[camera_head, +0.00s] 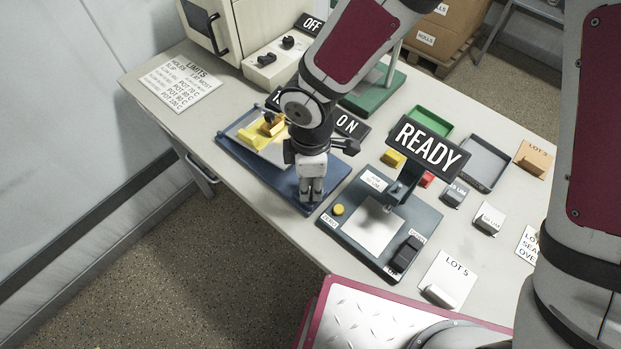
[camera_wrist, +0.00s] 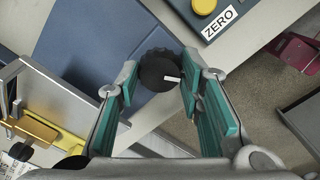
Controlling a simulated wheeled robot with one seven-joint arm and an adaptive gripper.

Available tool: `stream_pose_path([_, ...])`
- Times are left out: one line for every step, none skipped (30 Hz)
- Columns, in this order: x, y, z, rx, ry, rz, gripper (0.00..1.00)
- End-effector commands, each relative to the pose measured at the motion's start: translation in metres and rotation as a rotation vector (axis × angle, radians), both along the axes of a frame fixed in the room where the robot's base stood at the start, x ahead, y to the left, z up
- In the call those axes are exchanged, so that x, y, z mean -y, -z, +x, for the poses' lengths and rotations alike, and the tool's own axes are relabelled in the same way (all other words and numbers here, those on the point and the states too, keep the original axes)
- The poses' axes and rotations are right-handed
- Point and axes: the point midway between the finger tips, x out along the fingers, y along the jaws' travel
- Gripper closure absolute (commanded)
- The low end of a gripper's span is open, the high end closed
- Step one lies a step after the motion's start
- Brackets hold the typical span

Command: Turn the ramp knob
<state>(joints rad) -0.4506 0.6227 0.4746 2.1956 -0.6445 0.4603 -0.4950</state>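A round black knob (camera_wrist: 157,72) with a white pointer mark shows in the wrist view, at the corner of the blue base plate (camera_wrist: 95,40). I see no label by it. My gripper (camera_wrist: 160,82) is open, with one teal-padded finger on each side of the knob and small gaps to it. In the head view my gripper (camera_head: 312,190) points down at the front right corner of the blue plate (camera_head: 240,152); it hides the knob there.
A yellow block assembly (camera_head: 264,130) sits on the blue plate. To the right is a scale (camera_head: 372,232) with a READY sign (camera_head: 426,147) and a yellow ZERO button (camera_head: 338,210). Green (camera_head: 432,119) and grey (camera_head: 486,158) trays stand behind. The table's front edge is close.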

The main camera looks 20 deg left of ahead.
Motion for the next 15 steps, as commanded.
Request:
stream_pose_path([0.0000, -0.0001, 0.0001, 0.000, 0.000, 0.000, 0.94])
stream_pose_path([0.0000, -0.0001, 0.0001, 0.000, 0.000, 0.000, 0.94])
stream_pose_path([-0.0001, -0.0001, 0.0002, 0.000, 0.001, 0.000, 0.94])
stream_pose_path([0.0000, -0.0001, 0.0001, 0.000, 0.001, 0.000, 0.94])
stream_pose_path([-0.0001, -0.0001, 0.0002, 0.000, 0.002, 0.000, 0.94])
stream_pose_path([-0.0001, -0.0001, 0.0002, 0.000, 0.005, 0.000, 0.94])
stream_pose_path([-0.0001, -0.0001, 0.0002, 0.000, 0.009, 0.000, 0.94])
stream_pose_path([-0.0001, -0.0001, 0.0002, 0.000, 0.013, 0.000, 0.94])
stream_pose_path([-0.0001, -0.0002, 0.0003, 0.001, 0.021, 0.000, 0.94])
stream_pose_path([-0.0002, -0.0002, 0.0002, 0.001, 0.029, 0.000, 0.94])
stream_pose_path([-0.0001, -0.0002, 0.0004, 0.001, 0.040, 0.000, 0.94])
stream_pose_path([-0.0001, -0.0002, 0.0005, 0.001, 0.056, 0.000, 0.94])
stream_pose_path([-0.0001, -0.0002, 0.0005, 0.001, 0.070, 0.000, 0.94])
stream_pose_path([0.0000, -0.0002, 0.0006, 0.001, 0.086, 0.000, 0.94])
stream_pose_path([0.0000, -0.0002, 0.0006, 0.001, 0.110, -0.001, 0.94])
